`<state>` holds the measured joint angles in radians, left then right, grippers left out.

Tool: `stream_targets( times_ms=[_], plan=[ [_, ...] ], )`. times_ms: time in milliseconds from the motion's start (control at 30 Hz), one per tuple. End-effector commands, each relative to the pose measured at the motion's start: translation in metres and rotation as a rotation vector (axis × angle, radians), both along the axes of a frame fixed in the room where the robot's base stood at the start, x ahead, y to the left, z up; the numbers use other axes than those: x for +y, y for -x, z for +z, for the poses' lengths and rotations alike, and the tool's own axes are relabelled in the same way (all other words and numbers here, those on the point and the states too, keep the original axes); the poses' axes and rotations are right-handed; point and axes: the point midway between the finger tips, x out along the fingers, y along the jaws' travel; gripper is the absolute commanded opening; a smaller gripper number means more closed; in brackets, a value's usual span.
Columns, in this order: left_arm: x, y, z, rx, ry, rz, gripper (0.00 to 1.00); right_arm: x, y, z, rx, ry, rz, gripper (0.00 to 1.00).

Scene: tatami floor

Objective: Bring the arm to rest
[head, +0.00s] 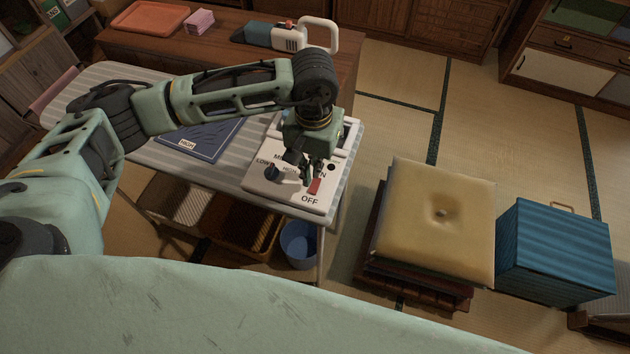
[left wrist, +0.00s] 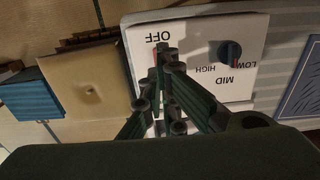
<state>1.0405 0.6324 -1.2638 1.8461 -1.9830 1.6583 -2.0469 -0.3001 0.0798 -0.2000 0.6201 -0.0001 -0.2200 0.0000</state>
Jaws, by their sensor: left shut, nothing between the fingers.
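My left gripper (head: 312,168) is shut and empty. It is over a white control panel (head: 283,196) on the striped board, close to the panel's red switch (head: 314,187). The panel carries a dark blue knob (head: 272,173) and the labels LOW, MID, HIGH and OFF. In the left wrist view the closed fingers (left wrist: 167,65) lie in front of the panel (left wrist: 203,30), just below the word OFF, and hide most of the switch. I cannot tell whether the fingertips touch the panel. My right gripper does not show.
A blue mat (head: 200,138) lies on the striped board (head: 100,92). Behind is a wooden table with an orange tray (head: 148,17) and a handheld vacuum (head: 285,36). To the right are a stacked cushion (head: 437,215) and a blue box (head: 555,250). Tatami beyond is clear.

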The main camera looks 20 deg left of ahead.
Motion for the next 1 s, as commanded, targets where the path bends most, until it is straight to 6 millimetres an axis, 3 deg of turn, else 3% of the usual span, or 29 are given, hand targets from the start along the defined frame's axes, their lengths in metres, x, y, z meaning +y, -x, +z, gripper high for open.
stream_targets(
  times_ms=[167, 733, 867, 967, 1000],
  plan=[
    [0.0, 0.0, 0.012, 0.0, 0.0, 0.001, 0.0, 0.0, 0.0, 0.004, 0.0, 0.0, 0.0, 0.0],
    [-0.003, 0.002, 0.012, 0.003, 0.012, 0.003, 0.0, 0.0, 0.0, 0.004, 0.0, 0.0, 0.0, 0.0],
    [-0.037, 0.017, 0.008, 0.041, 0.132, 0.033, 0.0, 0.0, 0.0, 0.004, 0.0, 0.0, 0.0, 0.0],
    [-0.092, 0.042, 0.012, 0.116, 0.333, 0.104, 0.0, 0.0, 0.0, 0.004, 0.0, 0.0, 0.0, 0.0],
    [-0.118, 0.055, 0.019, 0.162, 0.436, 0.147, 0.0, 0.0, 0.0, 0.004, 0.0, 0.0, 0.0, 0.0]
  ],
)
